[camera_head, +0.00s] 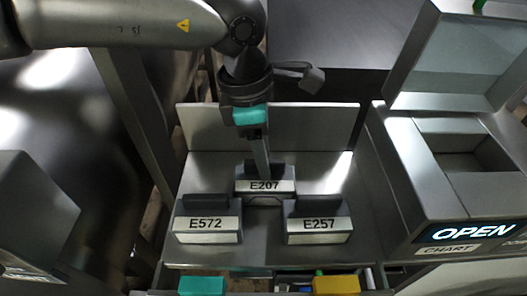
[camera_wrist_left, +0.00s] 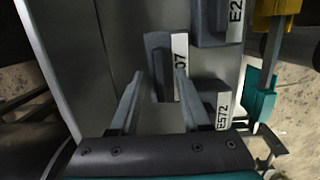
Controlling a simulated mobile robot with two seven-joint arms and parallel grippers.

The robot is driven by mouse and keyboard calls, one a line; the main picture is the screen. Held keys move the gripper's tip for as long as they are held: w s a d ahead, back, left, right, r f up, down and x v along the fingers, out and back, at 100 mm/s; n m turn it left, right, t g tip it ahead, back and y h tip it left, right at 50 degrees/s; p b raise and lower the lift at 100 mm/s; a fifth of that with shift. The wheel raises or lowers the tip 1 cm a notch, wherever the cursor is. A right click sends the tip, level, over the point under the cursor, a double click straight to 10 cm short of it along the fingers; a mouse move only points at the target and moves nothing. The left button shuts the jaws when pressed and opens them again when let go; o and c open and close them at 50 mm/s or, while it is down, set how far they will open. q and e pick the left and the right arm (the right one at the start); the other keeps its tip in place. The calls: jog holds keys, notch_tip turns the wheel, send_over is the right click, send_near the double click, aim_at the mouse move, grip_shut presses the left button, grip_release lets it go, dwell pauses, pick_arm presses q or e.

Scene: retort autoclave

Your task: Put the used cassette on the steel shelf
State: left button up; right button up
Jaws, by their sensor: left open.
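Three dark cassettes with white labels stand on a steel shelf (camera_head: 220,170) with a raised back plate. Cassette E207 (camera_head: 265,186) is at the back middle, E572 (camera_head: 207,224) at the front left and E257 (camera_head: 318,224) at the front right. My left gripper (camera_head: 262,170) points down at E207 and partly covers its top. In the left wrist view the gripper (camera_wrist_left: 159,76) is open, its two fingers apart, with E207 (camera_wrist_left: 158,62) at their tips. I cannot tell whether they touch it. E572 (camera_wrist_left: 214,100) stands close beside. My right gripper is out of view.
An autoclave (camera_head: 440,190) with a raised lid and an "OPEN" display stands at the right. A teal block (camera_head: 202,286) and a yellow block (camera_head: 336,285) sit below the shelf's front edge. A grey box (camera_head: 35,215) is at the far left.

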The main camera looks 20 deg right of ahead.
pick_arm(q)
notch_tip(320, 180, up, 12)
jog(key=a+b, duration=0.1)
jog(key=shift+w+a, duration=0.2)
jog(key=shift+a, duration=0.15)
